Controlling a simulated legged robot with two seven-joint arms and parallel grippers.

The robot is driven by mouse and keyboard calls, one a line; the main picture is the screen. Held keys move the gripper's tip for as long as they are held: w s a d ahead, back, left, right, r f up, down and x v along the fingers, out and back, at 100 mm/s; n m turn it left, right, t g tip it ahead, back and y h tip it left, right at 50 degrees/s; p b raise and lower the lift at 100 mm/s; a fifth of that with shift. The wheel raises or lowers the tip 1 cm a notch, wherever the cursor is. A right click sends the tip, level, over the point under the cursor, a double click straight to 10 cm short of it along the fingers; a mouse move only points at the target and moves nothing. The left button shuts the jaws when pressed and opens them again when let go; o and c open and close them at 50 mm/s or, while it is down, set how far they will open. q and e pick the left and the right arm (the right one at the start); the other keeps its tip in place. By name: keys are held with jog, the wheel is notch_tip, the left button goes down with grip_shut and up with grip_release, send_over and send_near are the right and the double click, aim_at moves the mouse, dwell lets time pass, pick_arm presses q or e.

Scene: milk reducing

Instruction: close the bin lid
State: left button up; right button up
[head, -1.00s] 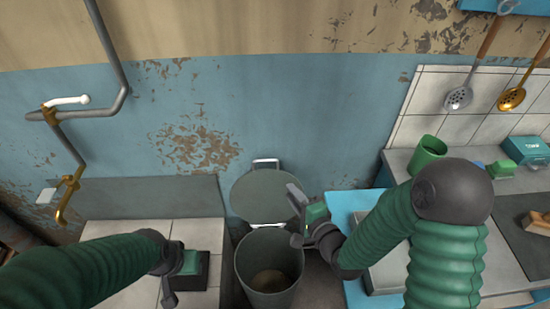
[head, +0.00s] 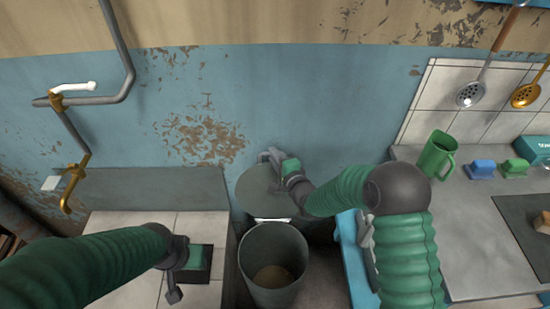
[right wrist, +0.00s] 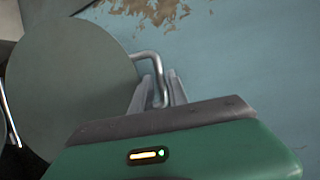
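The bin (head: 273,265) is a grey-green open bucket standing on the floor between the counters. Its round lid (head: 258,195) is up, tilted back toward the blue wall behind the bin. My right gripper (head: 272,158) is at the lid's top edge. In the right wrist view the lid (right wrist: 70,90) fills the left side, and its bent metal handle (right wrist: 150,57) reaches between my two spread fingers. My right gripper is open around the handle, with no clear grip. My left gripper (head: 178,272) hangs over the left tiled counter, away from the bin; its finger opening is unclear.
A tiled counter (head: 125,222) is on the left, with a pipe and brass tap (head: 72,185) above it. On the right, a grey counter (head: 465,220) holds a green mug (head: 437,155) and small blue and green items. Ladles hang on the right wall.

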grip_shut()
jog(key=shift+s, duration=0.1)
jog(key=shift+f, duration=0.15)
dwell(1.1)
